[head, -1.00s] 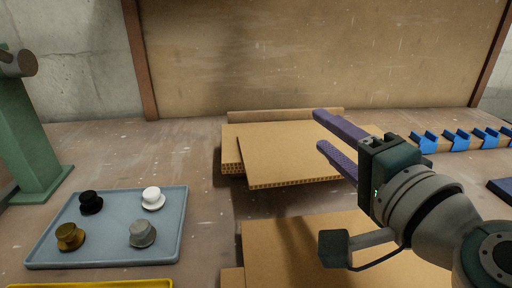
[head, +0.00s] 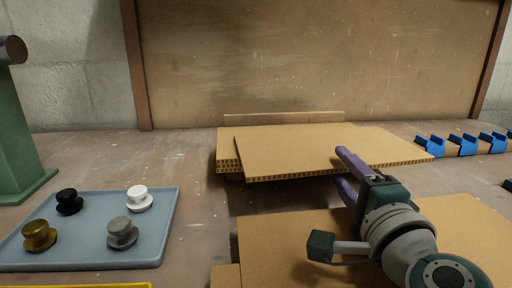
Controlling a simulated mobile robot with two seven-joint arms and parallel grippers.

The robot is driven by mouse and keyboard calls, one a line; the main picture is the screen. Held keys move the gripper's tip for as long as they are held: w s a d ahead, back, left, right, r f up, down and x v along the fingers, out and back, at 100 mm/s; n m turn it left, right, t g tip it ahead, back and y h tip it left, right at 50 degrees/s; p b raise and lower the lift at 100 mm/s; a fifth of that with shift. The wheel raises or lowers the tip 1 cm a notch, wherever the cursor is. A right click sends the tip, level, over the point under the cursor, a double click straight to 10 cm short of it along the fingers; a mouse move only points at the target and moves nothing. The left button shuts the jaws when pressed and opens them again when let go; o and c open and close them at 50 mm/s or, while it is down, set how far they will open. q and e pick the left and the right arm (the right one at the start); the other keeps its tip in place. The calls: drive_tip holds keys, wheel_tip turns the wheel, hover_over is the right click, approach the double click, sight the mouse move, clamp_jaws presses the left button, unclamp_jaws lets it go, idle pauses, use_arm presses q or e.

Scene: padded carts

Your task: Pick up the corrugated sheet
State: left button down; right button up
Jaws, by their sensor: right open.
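A tan corrugated sheet (head: 300,150) lies on top of a stack at the back middle, its fluted front edge showing. It sits skewed on the sheet (head: 227,163) below it. Another flat tan sheet (head: 275,240) lies nearer to me, partly covered from view by my right arm. My right gripper (head: 342,170) has two purple fingers, spread apart and empty. In the picture its upper finger overlaps the front edge of the top sheet; I cannot tell whether it touches. My left gripper is not in view.
A blue-grey tray (head: 95,258) at the left holds black, white, gold and grey knobs. A green post (head: 18,135) stands at the far left. Blue clips (head: 465,145) line the right back. A wooden board closes the rear.

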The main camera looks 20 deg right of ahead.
sight(334, 156)
drive_tip(key=x, duration=0.4)
drive_tip(key=shift+w+d, duration=0.1)
drive_tip(key=shift+w, duration=0.15)
drive_tip(key=shift+c, duration=0.3)
clamp_jaws()
